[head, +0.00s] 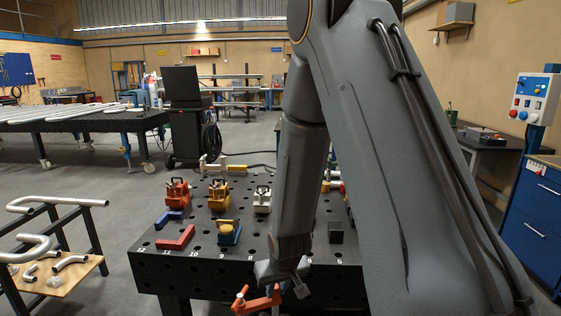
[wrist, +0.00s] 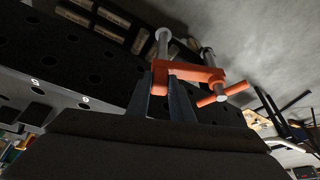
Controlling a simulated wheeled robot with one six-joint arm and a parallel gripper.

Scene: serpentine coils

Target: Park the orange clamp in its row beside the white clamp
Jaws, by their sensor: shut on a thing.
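The orange clamp (head: 258,302) is in my gripper (head: 285,288), just off the near edge of the dark perforated table in the head view. In the wrist view the orange clamp (wrist: 196,76) shows its orange frame, grey screws and orange handle, with my gripper (wrist: 164,92) shut around part of it. A pale, clamp-like piece (head: 210,167) stands at the table's back edge; it may be the white clamp, but it is too small to be sure. My arm hides much of the table's right side.
The table (head: 205,268) carries red (head: 177,193), yellow (head: 218,195) and white (head: 262,200) blocky fixtures, a red angle piece (head: 176,238) and a blue-yellow piece (head: 229,232). Numbers mark its front. A rack with bent pipes (head: 55,203) stands left.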

